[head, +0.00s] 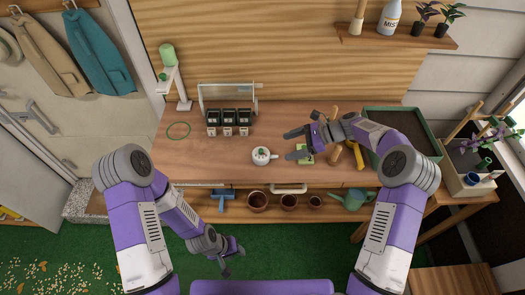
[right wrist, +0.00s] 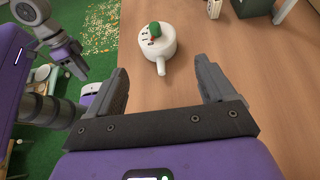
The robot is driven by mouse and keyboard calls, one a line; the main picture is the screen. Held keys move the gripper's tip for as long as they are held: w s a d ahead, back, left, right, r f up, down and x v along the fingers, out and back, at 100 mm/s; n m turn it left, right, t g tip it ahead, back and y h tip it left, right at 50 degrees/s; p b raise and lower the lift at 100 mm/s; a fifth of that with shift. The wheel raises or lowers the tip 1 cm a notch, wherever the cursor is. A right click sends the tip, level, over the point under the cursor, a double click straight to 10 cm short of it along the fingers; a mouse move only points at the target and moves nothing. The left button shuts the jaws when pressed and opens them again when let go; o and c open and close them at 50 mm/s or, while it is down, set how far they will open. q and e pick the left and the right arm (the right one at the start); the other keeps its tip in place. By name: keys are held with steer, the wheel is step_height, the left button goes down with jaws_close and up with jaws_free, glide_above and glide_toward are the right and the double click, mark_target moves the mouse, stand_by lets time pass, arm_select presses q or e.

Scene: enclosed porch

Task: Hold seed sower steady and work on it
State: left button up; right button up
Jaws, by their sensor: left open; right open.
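The seed sower is probably the round white body with a green knob and short white handle (head: 261,158) on the wooden bench. In the right wrist view the same white piece (right wrist: 158,44) lies just beyond and between my fingertips, its handle pointing toward the gripper. My right gripper (head: 287,145) is open and empty, to the right of the sower, with its fingers pointing at it; no contact is visible. My left gripper (head: 234,262) is open and empty, low in front of the bench over the green floor; it also shows in the right wrist view (right wrist: 77,65).
A green-rimmed tray (head: 431,132) is at right. Terracotta pots (head: 257,201) and a green watering can (head: 351,200) sit on the lower shelf.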

mark_target(268, 153)
steer(key=b+x, duration=0.2)
steer(key=x, duration=0.5)
steer(key=shift+s+a, duration=0.15)
steer(key=shift+b+x, duration=0.4)
steer(key=shift+x, duration=0.6)
steer(key=c, duration=0.6)
steer(key=shift+c, duration=0.2)
